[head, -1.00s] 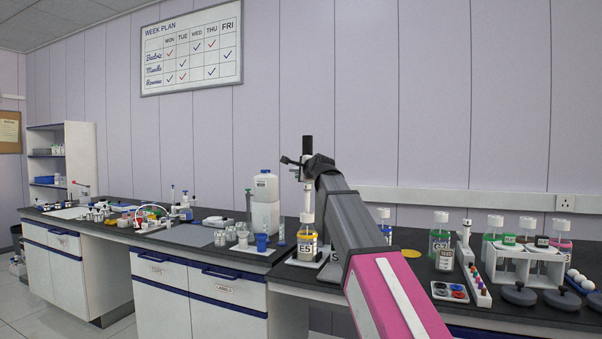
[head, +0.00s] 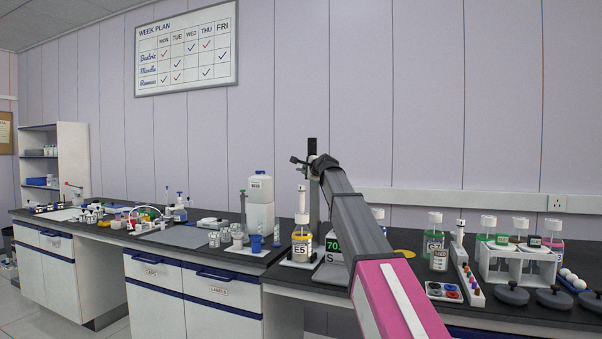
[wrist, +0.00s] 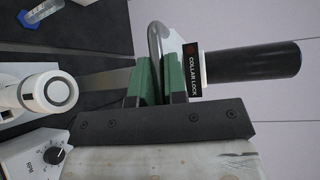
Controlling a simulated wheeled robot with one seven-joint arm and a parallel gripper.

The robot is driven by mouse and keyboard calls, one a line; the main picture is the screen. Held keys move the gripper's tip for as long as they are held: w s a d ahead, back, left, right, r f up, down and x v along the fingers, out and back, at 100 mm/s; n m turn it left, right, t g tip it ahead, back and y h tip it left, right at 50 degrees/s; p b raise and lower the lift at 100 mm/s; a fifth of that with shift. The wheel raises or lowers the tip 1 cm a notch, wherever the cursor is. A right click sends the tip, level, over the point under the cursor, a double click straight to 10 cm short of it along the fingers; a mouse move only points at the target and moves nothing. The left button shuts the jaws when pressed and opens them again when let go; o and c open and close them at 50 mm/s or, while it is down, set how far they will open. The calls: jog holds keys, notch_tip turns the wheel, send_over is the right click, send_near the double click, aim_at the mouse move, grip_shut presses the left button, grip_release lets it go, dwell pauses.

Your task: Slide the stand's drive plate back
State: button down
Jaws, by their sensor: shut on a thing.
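The stand (head: 312,180) is a dark upright column behind the E5 bottle (head: 301,246), partly hidden by my arm. My gripper (head: 316,165) is at the stand's upper part. In the wrist view my gripper's green-padded fingers (wrist: 157,82) are shut on a thin grey metal piece (wrist: 155,42) with a rounded edge, which I take for the drive plate. Right beside it are a "COLLAR LOCK" label (wrist: 193,70) and a black cylinder (wrist: 252,64). The bottle's white round top (wrist: 57,91) is at the left. The fingertips' exact contact is partly hidden.
A white box with a black knob (wrist: 58,155) is at the lower left in the wrist view. A green-digit display (head: 335,246) stands right of the bottle. A white canister (head: 260,205) and blue cup (head: 256,243) are left; racks and bottles (head: 520,262) crowd the right.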

jog(key=shift+w+d, duration=0.3)
jog(key=shift+w, duration=0.5)
jog(key=c, duration=1.2)
grip_release()
jog(key=shift+o, duration=0.2)
jog(key=shift+s, duration=0.1)
jog(key=v, duration=1)
jog(key=shift+s, duration=0.35)
